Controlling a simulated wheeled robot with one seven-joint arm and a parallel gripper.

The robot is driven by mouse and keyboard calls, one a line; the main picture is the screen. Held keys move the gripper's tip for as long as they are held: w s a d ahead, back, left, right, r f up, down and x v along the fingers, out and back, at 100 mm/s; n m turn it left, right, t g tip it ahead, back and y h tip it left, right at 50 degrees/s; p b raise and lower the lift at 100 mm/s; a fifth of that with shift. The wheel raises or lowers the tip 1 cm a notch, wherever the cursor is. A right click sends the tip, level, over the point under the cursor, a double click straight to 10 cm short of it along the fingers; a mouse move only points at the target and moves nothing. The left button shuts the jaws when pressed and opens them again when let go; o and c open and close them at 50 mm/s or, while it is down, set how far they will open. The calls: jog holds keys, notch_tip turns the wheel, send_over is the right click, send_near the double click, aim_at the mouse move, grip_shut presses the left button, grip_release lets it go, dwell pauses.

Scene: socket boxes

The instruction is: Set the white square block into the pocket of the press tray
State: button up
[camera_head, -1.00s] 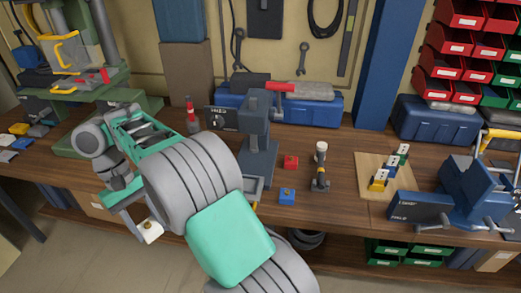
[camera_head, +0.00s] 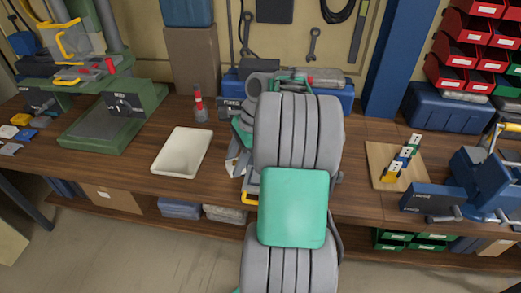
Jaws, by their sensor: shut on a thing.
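My gripper (camera_head: 236,165) shows only in part, at the left edge of my arm, over the middle of the bench. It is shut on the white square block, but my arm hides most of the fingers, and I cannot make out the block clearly. The press and its tray stand behind my arm. Only a small yellow piece (camera_head: 250,199) shows low at the arm's left edge, near where the tray's front was seen. The pocket is hidden, so I cannot tell how far the block is from it.
A shallow off-white tray (camera_head: 182,152) lies empty on the bench, left of my arm. A green machine (camera_head: 110,115) stands further left. A wooden board (camera_head: 380,178) with small blocks and a blue vise (camera_head: 470,185) are right.

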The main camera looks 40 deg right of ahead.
jog(key=s+d+f+m+b, duration=0.1)
jog(key=d+m, duration=0.1)
jog(key=s+d+f+m+t+h+b, duration=0.1)
jog(key=d+m+b, duration=0.1)
jog(key=d, duration=0.1)
jog(key=s+d+f+m+t+b, duration=0.1)
jog(key=d+m+b, duration=0.1)
jog(key=shift+d+m+h, duration=0.3)
jog(key=shift+m+h, duration=0.1)
jog(key=shift+f, duration=1.8)
jog(key=o, duration=1.5)
jog(key=shift+r, duration=0.1)
jog(key=p+v, duration=0.1)
jog(key=v, duration=0.6)
jog(key=shift+s+d+r+p, duration=0.1)
jog(key=shift+s+r+p, duration=0.05)
jog(key=shift+r+p, duration=0.2)
